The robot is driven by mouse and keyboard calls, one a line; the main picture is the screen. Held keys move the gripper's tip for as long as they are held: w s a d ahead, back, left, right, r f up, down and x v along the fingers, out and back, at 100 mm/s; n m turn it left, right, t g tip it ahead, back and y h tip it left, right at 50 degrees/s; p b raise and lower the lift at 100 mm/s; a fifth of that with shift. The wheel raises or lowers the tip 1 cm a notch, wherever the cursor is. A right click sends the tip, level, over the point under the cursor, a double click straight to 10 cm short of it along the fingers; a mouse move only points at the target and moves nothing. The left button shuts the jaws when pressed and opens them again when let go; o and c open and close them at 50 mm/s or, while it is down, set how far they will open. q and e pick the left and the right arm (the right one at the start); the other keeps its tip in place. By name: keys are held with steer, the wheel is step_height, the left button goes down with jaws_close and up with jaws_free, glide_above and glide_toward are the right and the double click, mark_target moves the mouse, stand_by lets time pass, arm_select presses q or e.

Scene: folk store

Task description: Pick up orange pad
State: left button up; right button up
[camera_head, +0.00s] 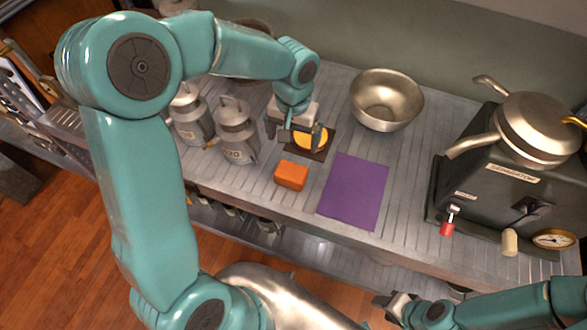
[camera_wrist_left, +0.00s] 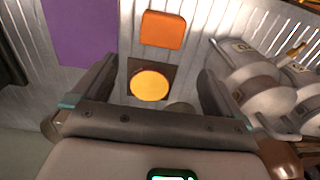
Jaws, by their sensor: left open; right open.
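The orange pad (camera_head: 291,174), a small rounded rectangular block, lies on the slatted metal counter. It also shows in the left wrist view (camera_wrist_left: 163,30), beyond the fingertips. A round yellow-orange piece (camera_head: 308,141) lies on a dark square (camera_head: 318,154) just behind the pad; in the left wrist view the piece (camera_wrist_left: 150,85) shows between the fingers. My left gripper (camera_head: 295,134) is open and empty, pointing down over the round piece, behind the pad. My right gripper (camera_head: 384,308) is open at the bottom edge, away from the pad, partly cut off.
A purple mat (camera_head: 353,191) lies flat right of the pad. Metal cans (camera_head: 237,135) stand to its left. A metal bowl (camera_head: 386,98) stands at the back. A dark separator machine (camera_head: 500,180) fills the right side.

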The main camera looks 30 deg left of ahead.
mark_target(291, 171)
arm_select(q)
steer(key=f, duration=1)
steer(key=shift+s, duration=0.3)
step_height(291, 171, down, 6)
steer(key=shift+s+a+r, duration=0.1)
steer(key=shift+r, duration=0.05)
steer(key=c, duration=0.7)
